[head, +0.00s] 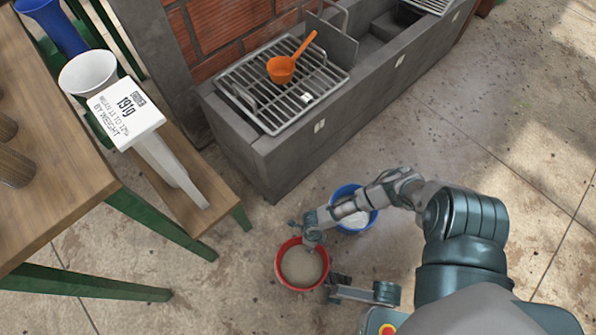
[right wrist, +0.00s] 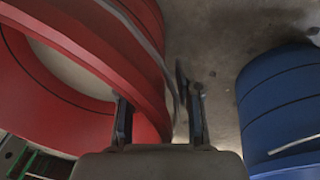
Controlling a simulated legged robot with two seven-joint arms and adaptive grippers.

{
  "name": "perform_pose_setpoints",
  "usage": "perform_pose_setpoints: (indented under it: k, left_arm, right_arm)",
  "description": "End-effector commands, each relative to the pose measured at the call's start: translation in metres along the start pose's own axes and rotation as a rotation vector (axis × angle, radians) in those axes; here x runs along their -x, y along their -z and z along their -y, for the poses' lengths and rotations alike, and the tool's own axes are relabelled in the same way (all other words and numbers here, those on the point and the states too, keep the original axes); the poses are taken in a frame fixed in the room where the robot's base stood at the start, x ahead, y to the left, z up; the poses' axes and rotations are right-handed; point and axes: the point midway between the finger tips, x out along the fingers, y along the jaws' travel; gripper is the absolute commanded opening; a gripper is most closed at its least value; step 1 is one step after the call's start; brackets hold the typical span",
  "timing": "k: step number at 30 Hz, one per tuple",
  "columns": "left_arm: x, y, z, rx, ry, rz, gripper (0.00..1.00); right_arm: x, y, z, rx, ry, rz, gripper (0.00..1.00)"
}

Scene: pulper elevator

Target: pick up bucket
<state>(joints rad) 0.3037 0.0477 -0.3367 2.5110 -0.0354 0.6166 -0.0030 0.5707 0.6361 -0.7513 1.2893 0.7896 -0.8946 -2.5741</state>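A red bucket (head: 302,282) with tan contents stands on the floor in the head view, and its wall fills the left of the right wrist view (right wrist: 130,45). A blue bucket (head: 343,191) with pale contents stands behind it, partly hidden by my right arm; its side shows at the right of the wrist view (right wrist: 275,95). My right gripper (right wrist: 160,110) is open at the red bucket's side, between the buckets. The grey wire handle passes near its fingers; contact is unclear. What seems my left gripper (head: 342,285) is near the red bucket's lower right, its fingers unclear.
A grey block stove (head: 262,160) with a metal grill and an orange scoop (head: 281,69) stands at the back. A wooden bench (head: 190,205), a green-legged table (head: 55,185) and a white sign (head: 127,112) are at the left. Open concrete floor lies to the right.

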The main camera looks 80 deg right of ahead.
Motion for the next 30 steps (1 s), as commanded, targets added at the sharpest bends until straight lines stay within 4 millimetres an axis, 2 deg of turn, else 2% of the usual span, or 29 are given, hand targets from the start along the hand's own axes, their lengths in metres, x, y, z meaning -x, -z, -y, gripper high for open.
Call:
perform_pose_setpoints:
  k: [3,7,23,28,30]
  left_arm:
    - [-0.002,0.0,-0.002,-0.001,-0.002,-0.001,0.0]
    - [-0.001,-0.004,-0.001,0.0,-0.001,0.004,0.0]
    - [-0.001,-0.004,-0.001,0.0,-0.001,0.003,0.0]
    - [-0.009,0.002,-0.002,0.0,-0.002,-0.007,0.0]
    - [-0.003,0.001,-0.001,0.0,0.006,0.026,0.0]
  right_arm:
    - [0.001,-0.001,0.0,0.0,-0.003,0.001,0.31]
    - [0.001,-0.001,0.0,0.0,-0.003,0.0,0.0]
    - [0.002,-0.002,-0.002,0.0,-0.007,0.004,0.0]
    - [0.014,-0.003,-0.004,0.0,-0.009,0.008,0.0]
    - [0.024,-0.004,-0.006,0.002,-0.01,0.012,0.0]
